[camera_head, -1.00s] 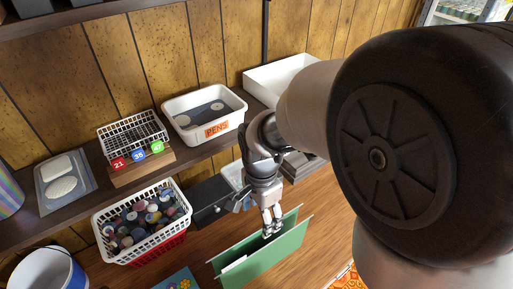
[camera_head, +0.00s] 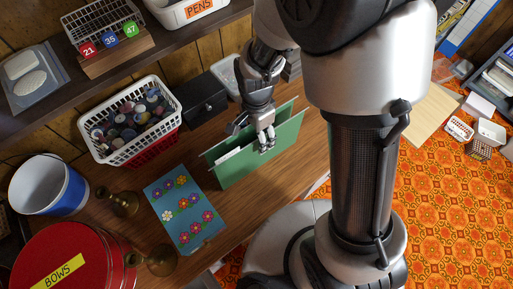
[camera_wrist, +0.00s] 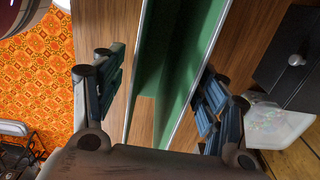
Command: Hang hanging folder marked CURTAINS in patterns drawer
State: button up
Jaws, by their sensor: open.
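A green hanging folder (camera_head: 262,157) stands upright on the wooden table, its metal rails along the top edges. A white piece shows at its left part; no CURTAINS marking is readable. My gripper (camera_head: 266,141) is at the folder's top edge near its middle. In the wrist view, the open fingers of my gripper (camera_wrist: 160,95) are on either side of the green folder (camera_wrist: 177,60), with gaps to it. I cannot identify the patterns drawer in these views.
A black box (camera_head: 205,100) and a white basket of spools (camera_head: 128,150) stand behind the folder. A flowered blue card (camera_head: 183,210), brass candlesticks (camera_head: 120,200), a white-blue bucket (camera_head: 48,185) and a red BOWS tin (camera_head: 75,255) are left. Patterned carpet (camera_head: 450,210) lies right.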

notch_tip(320, 180, down, 2)
jog(key=shift+f+b, duration=0.25)
jog(key=shift+b, duration=0.05)
jog(key=shift+r, duration=0.1)
jog(key=shift+c, duration=0.3)
jog(key=c, duration=1.4)
jog(key=shift+r, duration=0.1)
